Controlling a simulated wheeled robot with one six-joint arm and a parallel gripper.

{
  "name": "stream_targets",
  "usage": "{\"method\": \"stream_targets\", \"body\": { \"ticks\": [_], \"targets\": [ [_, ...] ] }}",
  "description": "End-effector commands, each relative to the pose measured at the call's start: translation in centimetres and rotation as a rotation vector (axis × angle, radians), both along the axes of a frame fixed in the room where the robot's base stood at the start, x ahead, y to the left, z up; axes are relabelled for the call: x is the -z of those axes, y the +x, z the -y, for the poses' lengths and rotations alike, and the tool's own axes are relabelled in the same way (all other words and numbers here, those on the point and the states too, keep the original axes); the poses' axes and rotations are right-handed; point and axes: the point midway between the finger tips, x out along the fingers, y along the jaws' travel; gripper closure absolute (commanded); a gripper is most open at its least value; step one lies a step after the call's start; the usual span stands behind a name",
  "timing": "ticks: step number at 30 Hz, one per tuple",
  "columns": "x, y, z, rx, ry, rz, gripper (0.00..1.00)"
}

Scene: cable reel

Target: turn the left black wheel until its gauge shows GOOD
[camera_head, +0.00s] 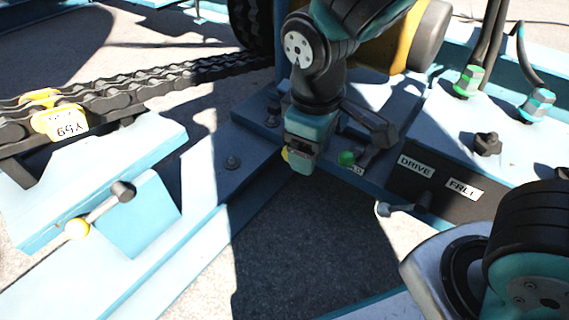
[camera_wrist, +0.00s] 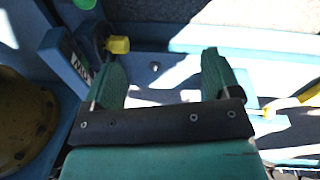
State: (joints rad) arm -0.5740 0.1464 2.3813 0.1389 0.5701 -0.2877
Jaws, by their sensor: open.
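My gripper (camera_head: 302,160) hangs over the blue frame near the centre of the head view. In the wrist view my gripper (camera_wrist: 162,62) is open, its two green fingers apart with nothing between them. A dark curved part (camera_wrist: 101,36), possibly a wheel edge, shows beyond the left finger, with a yellow knob (camera_wrist: 118,45) at it. I cannot tell whether it is the left black wheel. A small black knob (camera_head: 487,144) stands on the blue deck at the right of the head view. No gauge reading GOOD can be made out in either view.
Open ground lies below my gripper.

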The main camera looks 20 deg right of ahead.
Motion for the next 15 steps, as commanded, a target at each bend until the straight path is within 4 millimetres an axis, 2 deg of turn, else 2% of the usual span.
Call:
{"method": "stream_targets", "body": {
  "ticks": [1, 3, 6, 10, 15],
  "targets": [
    [5.4, 1.4, -0.5, -0.074, -0.119, 0.023, 0.17],
    [9.5, 3.6, -0.8, -0.173, -0.290, 0.082, 0.17],
    [14.2, 6.0, -1.7, -0.331, -0.537, 0.177, 0.17],
    [18.0, 7.7, -3.6, -0.527, -0.824, 0.297, 0.17],
    [19.8, 8.1, -6.1, -0.689, -1.070, 0.410, 0.17]
  ]
}}
